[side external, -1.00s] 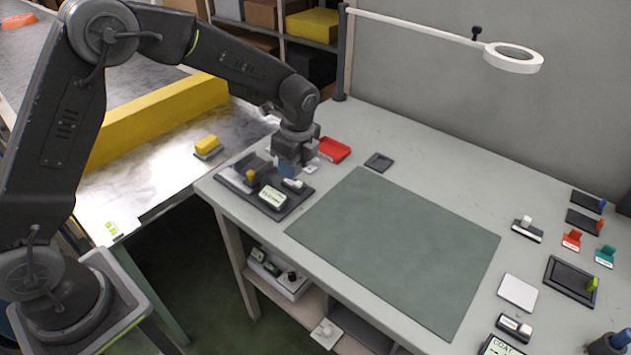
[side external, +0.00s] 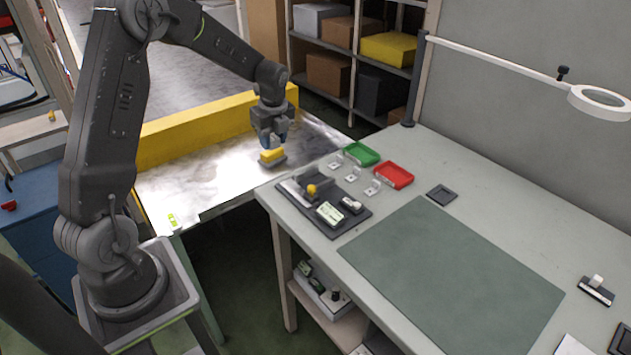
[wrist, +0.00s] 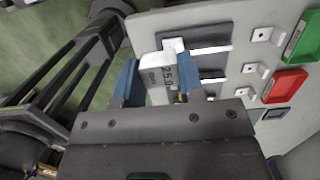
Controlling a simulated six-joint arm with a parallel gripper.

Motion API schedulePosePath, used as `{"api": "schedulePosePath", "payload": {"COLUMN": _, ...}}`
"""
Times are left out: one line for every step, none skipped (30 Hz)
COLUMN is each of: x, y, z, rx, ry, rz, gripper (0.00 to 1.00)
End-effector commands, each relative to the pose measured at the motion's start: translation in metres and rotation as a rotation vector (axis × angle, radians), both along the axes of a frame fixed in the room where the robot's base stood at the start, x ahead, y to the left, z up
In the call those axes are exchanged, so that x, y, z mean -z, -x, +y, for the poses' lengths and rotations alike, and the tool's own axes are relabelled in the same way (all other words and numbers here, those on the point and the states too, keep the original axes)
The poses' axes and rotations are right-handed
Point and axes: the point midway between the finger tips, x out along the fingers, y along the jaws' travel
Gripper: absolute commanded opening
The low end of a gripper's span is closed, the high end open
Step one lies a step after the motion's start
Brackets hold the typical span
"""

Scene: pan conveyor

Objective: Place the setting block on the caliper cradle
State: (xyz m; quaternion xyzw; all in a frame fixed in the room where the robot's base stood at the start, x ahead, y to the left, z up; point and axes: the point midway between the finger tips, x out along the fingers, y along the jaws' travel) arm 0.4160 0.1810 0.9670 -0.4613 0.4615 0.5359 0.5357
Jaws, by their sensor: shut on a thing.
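The side view does not show the held block clearly. A dark board (side external: 345,221) on the bench's near-left corner carries a yellow knob, a pale display unit and a small dark-and-white part. It may be the caliper cradle; I cannot tell for sure. It also shows partly in the wrist view (wrist: 212,74), beyond the fingers.
Small white stands (side external: 352,174), a green tray (side external: 361,154) and a red tray (side external: 394,175) lie behind the board. The green mat (side external: 450,265) is clear.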

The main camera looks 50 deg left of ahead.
Motion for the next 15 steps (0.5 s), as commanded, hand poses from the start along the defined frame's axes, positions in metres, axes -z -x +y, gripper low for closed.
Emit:
{"api": "schedulePosePath", "payload": {"x": 0.006, "y": -0.006, "z": -0.006, "rx": 0.005, "ry": 0.001, "rz": 0.002, "gripper": 0.08}}
{"api": "schedulePosePath", "payload": {"x": 0.009, "y": -0.009, "z": -0.011, "rx": 0.006, "ry": 0.001, "rz": 0.001, "gripper": 0.08}}
{"api": "schedulePosePath", "payload": {"x": 0.015, "y": -0.015, "z": -0.018, "rx": 0.008, "ry": 0.002, "rz": 0.002, "gripper": 0.08}}
{"api": "schedulePosePath", "payload": {"x": 0.018, "y": -0.020, "z": -0.022, "rx": 0.007, "ry": 0.001, "rz": 0.002, "gripper": 0.08}}
{"api": "schedulePosePath", "payload": {"x": 0.023, "y": -0.025, "z": -0.028, "rx": 0.008, "ry": 0.002, "rz": 0.002, "gripper": 0.08}}
{"api": "schedulePosePath", "payload": {"x": 0.028, "y": -0.030, "z": -0.034, "rx": 0.007, "ry": 0.001, "rz": 0.002, "gripper": 0.08}}
{"api": "schedulePosePath", "payload": {"x": 0.032, "y": -0.035, "z": -0.039, "rx": 0.007, "ry": 0.001, "rz": 0.002, "gripper": 0.08}}
{"api": "schedulePosePath", "payload": {"x": 0.036, "y": -0.040, "z": -0.044, "rx": 0.007, "ry": 0.001, "rz": 0.002, "gripper": 0.08}}
{"api": "schedulePosePath", "payload": {"x": 0.041, "y": -0.045, "z": -0.051, "rx": 0.006, "ry": 0.001, "rz": 0.002, "gripper": 0.08}}
{"api": "schedulePosePath", "payload": {"x": 0.045, "y": -0.050, "z": -0.055, "rx": 0.006, "ry": 0.001, "rz": 0.002, "gripper": 0.08}}
{"api": "schedulePosePath", "payload": {"x": 0.049, "y": -0.054, "z": -0.059, "rx": 0.006, "ry": 0.001, "rz": 0.002, "gripper": 0.08}}
{"api": "schedulePosePath", "payload": {"x": 0.053, "y": -0.058, "z": -0.065, "rx": 0.005, "ry": 0.001, "rz": 0.002, "gripper": 0.08}}
{"api": "schedulePosePath", "payload": {"x": 0.056, "y": -0.062, "z": -0.068, "rx": 0.005, "ry": 0.001, "rz": 0.002, "gripper": 0.08}}
{"api": "schedulePosePath", "payload": {"x": 0.058, "y": -0.065, "z": -0.071, "rx": 0.004, "ry": 0.000, "rz": 0.001, "gripper": 0.08}}
{"api": "schedulePosePath", "payload": {"x": 0.061, "y": -0.068, "z": -0.075, "rx": 0.003, "ry": 0.000, "rz": 0.000, "gripper": 0.08}}
